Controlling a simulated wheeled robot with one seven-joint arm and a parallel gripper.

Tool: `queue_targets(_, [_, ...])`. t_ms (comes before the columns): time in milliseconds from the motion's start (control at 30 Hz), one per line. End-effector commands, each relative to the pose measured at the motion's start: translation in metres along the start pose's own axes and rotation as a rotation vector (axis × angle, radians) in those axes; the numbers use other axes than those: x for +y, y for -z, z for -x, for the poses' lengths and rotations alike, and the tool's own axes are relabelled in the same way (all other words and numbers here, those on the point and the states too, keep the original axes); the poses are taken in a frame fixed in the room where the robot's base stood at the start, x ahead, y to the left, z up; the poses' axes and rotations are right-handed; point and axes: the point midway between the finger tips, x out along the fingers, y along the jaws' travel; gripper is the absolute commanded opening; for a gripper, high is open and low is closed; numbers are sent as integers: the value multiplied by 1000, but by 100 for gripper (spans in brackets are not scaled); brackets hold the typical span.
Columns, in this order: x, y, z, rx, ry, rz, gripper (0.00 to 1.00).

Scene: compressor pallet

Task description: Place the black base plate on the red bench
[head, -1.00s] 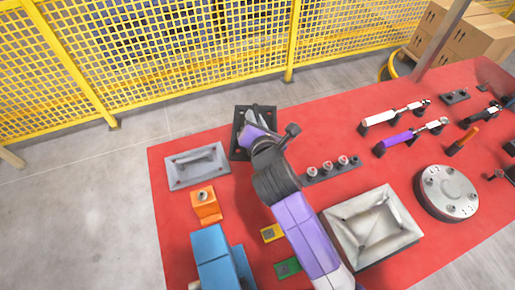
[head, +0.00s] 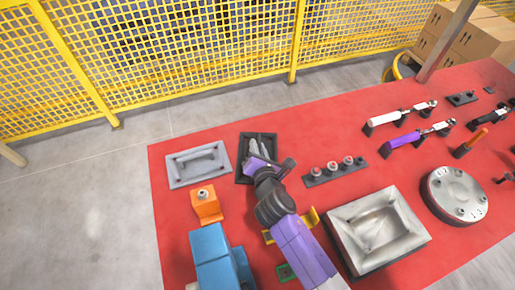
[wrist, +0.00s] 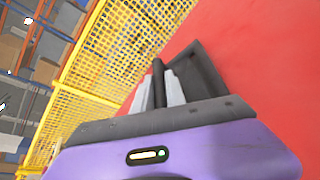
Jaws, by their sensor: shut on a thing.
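The black base plate (head: 244,172) is a dark rectangular plate near the far left edge of the red bench (head: 330,135), beside the grey plate. In the head view it appears flat at or just above the bench top; I cannot tell whether it touches. My gripper (head: 256,146) reaches over it, with its light fingers shut on a part of the plate. In the wrist view the fingers (wrist: 160,92) close around a dark upright part, and the plate (wrist: 204,72) shows behind them against the red surface.
A grey plate with a handle (head: 197,165) lies just left. An orange block (head: 207,206) and a blue block (head: 212,258) stand nearer. A dark strip with knobs (head: 335,171) and a grey tray (head: 378,232) lie right. Yellow mesh fence (head: 200,60) stands behind the bench.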

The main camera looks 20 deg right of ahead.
Motion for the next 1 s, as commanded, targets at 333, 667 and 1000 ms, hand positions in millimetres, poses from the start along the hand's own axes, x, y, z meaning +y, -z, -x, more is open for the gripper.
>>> queue_targets(333, [0, 0, -1, -3, -3, 0, 0])
queue_targets(667, [-1, 2, -1, -1, 0, 0, 38])
queue_targets(1000, [0, 1, 18, 1, 1, -1, 38])
